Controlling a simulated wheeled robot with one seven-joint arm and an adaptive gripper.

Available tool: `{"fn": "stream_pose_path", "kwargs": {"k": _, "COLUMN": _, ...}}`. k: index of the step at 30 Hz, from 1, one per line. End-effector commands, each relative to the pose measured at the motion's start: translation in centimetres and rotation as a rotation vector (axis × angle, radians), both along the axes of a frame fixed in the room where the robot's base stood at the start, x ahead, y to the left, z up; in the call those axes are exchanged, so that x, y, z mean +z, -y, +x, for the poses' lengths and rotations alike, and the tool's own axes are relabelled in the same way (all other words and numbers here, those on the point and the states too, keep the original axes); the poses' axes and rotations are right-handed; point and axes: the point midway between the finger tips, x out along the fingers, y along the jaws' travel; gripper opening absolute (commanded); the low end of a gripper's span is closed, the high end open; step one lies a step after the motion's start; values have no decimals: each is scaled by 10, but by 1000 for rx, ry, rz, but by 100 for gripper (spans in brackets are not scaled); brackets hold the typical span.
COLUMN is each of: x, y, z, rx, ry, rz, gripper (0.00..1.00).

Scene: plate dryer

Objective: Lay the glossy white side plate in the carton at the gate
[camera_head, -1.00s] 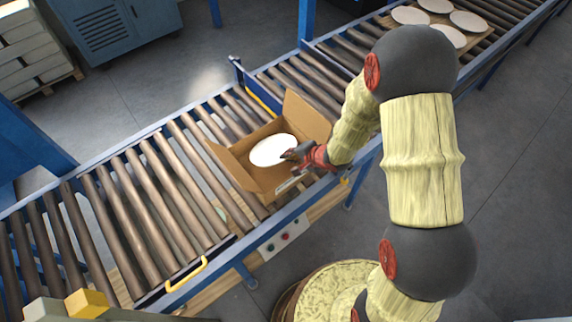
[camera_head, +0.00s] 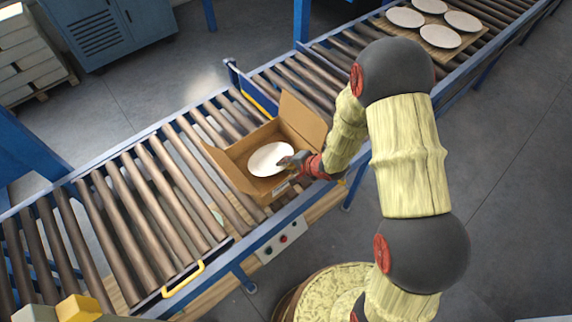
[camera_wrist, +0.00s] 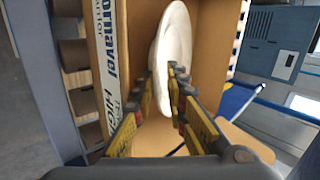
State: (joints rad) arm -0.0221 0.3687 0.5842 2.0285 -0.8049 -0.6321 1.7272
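The white side plate (camera_head: 268,160) is inside the open carton (camera_head: 242,177) on the roller conveyor. My gripper (camera_head: 290,162) is at the plate's right rim, reaching in over the carton's near right side. In the wrist view, the plate (camera_wrist: 174,38) is seen nearly edge-on, and its near rim lies between the converged fingertips of my gripper (camera_wrist: 172,82). The carton (camera_wrist: 212,50) surrounds it, with printed lettering on its left flap. Whether the plate touches the carton floor cannot be told.
Several white plates (camera_head: 440,36) lie on a wooden board at the far right of the conveyor. A blue gate post with a yellow bar (camera_head: 258,101) stands just behind the carton. The rollers (camera_head: 150,190) to the left are empty. A button panel (camera_head: 283,240) is on the near rail.

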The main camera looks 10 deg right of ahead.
Motion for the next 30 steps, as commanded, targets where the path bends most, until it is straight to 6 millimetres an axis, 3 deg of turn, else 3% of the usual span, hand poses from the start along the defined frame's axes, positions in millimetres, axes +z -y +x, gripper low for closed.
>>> {"fn": "stream_pose_path", "kwargs": {"k": 11, "x": 9, "y": 3, "z": -3, "rx": -1, "ry": 1, "rz": 0, "gripper": 15}}
{"fn": "stream_pose_path", "kwargs": {"k": 24, "x": 71, "y": 40, "z": -46, "rx": -3, "ry": 2, "rz": 0, "gripper": 15}}
{"fn": "stream_pose_path", "kwargs": {"k": 30, "x": 87, "y": 50, "z": -59, "rx": -1, "ry": 0, "rz": -1, "gripper": 15}}
